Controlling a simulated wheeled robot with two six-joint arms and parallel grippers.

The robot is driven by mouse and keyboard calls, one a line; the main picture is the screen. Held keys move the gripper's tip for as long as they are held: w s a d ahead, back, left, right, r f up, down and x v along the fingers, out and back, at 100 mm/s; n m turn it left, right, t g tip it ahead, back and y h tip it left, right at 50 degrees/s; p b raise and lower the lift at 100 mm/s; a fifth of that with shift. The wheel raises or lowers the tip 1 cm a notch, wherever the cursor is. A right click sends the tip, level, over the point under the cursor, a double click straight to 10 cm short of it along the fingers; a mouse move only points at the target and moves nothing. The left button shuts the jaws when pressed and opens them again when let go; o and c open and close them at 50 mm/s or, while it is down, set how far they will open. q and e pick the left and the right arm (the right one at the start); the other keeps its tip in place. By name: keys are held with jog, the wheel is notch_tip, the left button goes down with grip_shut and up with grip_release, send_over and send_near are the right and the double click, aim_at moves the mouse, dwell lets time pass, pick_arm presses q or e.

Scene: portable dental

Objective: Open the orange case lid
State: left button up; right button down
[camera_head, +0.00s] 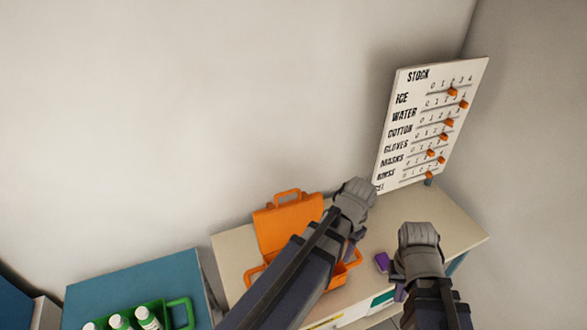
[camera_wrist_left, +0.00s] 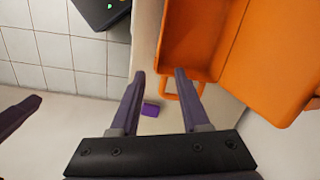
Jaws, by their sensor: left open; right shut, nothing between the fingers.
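The orange case (camera_head: 344,277) sits on the beige table. Its lid (camera_head: 283,226) stands raised at the back, with a handle on its upper edge. In the left wrist view the case base (camera_wrist_left: 188,62) lies open beyond my fingers, with the raised lid (camera_wrist_left: 278,62) to its right. In the head view my left arm hides much of the case. My right gripper (camera_head: 400,292) is shut and empty, to the right of the case.
A small purple block (camera_head: 382,262) lies near my right gripper, and it also shows in the left wrist view (camera_wrist_left: 151,109). A stock board (camera_head: 425,125) stands at the back right. A green crate (camera_head: 180,313) with bottles is on the blue table (camera_head: 135,280) at left.

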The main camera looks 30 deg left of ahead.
pick_arm(q)
jog(key=w+a+r+m+p, duration=0.2)
jog(key=w+a+r+p, duration=0.6)
jog(key=a, duration=0.4)
jog(key=m+h+p, duration=0.1)
jog(key=p, duration=0.2)
send_near(287, 192)
pick_arm(e)
notch_tip(287, 192, up, 14)
pick_arm(q)
jog(key=f+b, duration=0.3)
jog(key=f, duration=0.1)
jog(key=f+b, duration=0.4)
jog(key=shift+s+f+b, duration=0.1)
jog(key=shift+s+b, duration=0.1)
jog(key=shift+b, duration=0.1)
pick_arm(e)
notch_tip(287, 192, down, 8)
pick_arm(q)
grip_shut()
